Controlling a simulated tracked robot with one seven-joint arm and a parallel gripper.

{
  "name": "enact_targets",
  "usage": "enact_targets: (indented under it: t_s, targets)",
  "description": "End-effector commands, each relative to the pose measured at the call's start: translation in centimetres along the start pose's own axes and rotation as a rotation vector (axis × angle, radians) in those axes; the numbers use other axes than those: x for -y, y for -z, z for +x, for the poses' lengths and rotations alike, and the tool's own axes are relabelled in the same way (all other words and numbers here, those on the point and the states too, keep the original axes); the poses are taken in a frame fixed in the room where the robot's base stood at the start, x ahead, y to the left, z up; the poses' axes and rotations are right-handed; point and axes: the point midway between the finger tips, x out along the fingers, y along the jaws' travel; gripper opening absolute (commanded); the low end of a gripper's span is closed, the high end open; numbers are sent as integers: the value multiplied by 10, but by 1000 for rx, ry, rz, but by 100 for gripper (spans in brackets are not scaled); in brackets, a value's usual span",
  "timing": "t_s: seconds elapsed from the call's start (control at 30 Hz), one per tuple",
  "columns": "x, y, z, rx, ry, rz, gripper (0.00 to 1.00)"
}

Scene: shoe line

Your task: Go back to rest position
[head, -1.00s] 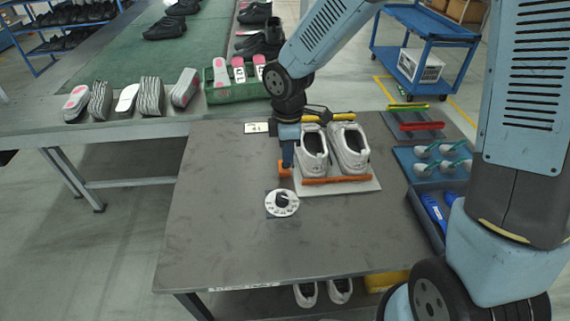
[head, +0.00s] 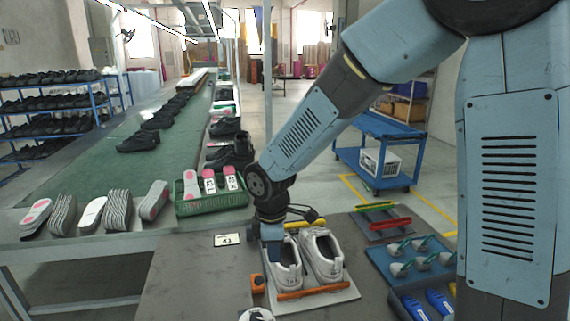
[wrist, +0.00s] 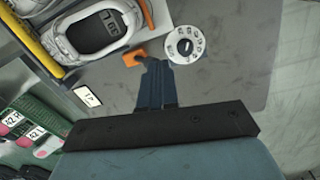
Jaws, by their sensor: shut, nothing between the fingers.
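My gripper (head: 271,262) is shut and empty, pointing down over the left side of the shoe fixture in the head view. In the wrist view its narrow blue fingers (wrist: 154,80) are together, with their tips close to an orange block (wrist: 134,57) in the picture. Two white-grey shoes, the left one (head: 287,279) and the right one (head: 322,256), stand side by side on a white board (head: 344,292) between an orange bar and a yellow bar. My gripper hides part of the left shoe. I cannot tell whether it touches anything.
A white numbered dial (wrist: 185,45) lies on the grey table (head: 195,280), near the fixture. A number card (head: 227,240) lies farther back. A green crate (head: 212,203) with insoles is behind left. Blue trays (head: 383,262) are at right. The table's left part is clear.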

Motion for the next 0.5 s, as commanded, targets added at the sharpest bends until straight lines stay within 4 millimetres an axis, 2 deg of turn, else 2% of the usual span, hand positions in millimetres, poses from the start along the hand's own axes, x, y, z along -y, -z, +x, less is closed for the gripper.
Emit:
enact_targets:
  t_s: [0.03, 0.2, 0.5]
  targets:
    - [-2, -14, -13, 6, -24, 60, 0]
    - [-4, -59, -50, 15, -88, 279, 0]
    - [14, -132, -110, -13, -191, 664, 0]
